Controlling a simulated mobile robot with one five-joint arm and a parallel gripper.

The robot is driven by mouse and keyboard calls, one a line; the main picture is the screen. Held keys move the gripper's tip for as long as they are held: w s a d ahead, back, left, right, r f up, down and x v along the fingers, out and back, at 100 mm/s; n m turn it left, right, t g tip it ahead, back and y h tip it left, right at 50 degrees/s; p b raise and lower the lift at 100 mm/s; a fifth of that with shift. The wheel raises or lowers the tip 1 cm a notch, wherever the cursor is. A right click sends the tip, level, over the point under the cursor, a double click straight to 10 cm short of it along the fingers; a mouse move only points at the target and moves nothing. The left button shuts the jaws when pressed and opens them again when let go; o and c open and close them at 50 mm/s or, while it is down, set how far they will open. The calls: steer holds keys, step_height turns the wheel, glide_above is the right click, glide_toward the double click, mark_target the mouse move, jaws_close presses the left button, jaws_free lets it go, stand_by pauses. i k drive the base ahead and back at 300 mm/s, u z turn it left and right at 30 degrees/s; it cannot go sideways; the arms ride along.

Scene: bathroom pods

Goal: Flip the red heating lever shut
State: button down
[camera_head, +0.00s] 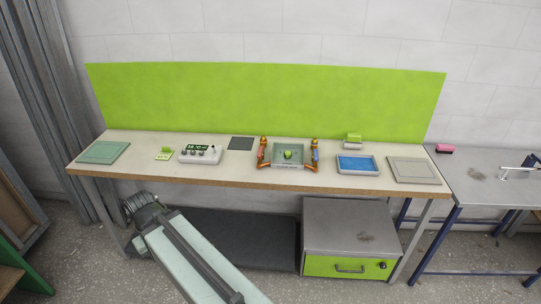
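A small unit with a pale green basin (277,159) stands on the middle of the bench, with an upright copper-coloured pipe on each side. The left pipe (263,152) shows orange-red parts, and the right pipe (314,153) shows a small blue part. The red lever is too small to make out clearly, so I cannot tell its position. My arm reaches up from the bottom edge, and its dark grey end with my gripper (140,205) is in front of and below the bench's left part, well apart from the pipes. The fingers are not clear.
The bench (225,173) also bears a white control box (200,155), a blue tray (357,165), flat plates and small green items. A green backboard (260,100) stands behind. A grey cabinet (350,222) is under the right side; a metal table (490,185) stands to the right.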

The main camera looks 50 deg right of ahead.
mark_target(260, 151)
steer(key=z, duration=0.45)
steer(key=i, duration=1)
steer(key=u, duration=0.05)
